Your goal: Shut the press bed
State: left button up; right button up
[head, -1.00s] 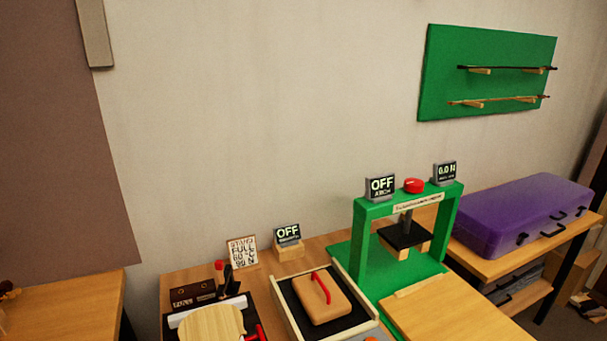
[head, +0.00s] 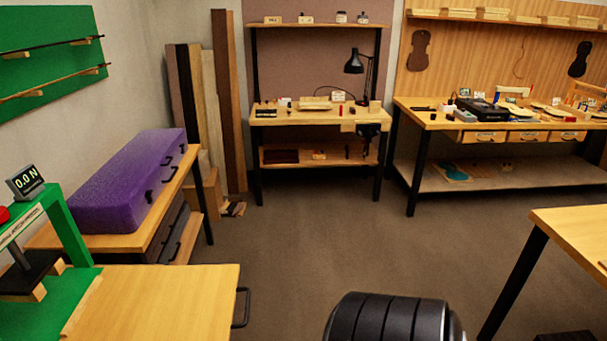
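The green press (head: 78,233) stands at the left edge of the head view, cut off by the frame. Its black pressing plate (head: 30,283) hangs below a rod inside the frame. A light wooden bed (head: 165,298) reaches out to the right from the press's green base. A dark handle (head: 241,307) sits on the bed's outer right edge. The bed's near side is cut off by the bottom of the picture. Neither of my grippers is in view.
A purple case (head: 125,185) lies on a side table behind the press. Farther off are a bench with a lamp (head: 354,62) and a tool bench (head: 500,120). A table corner (head: 575,235) is at right. Open floor (head: 300,245) lies between. A black ribbed cylinder (head: 395,318) is at bottom.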

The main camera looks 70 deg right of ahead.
aim_at(192, 302)
jog(key=z, duration=1.55)
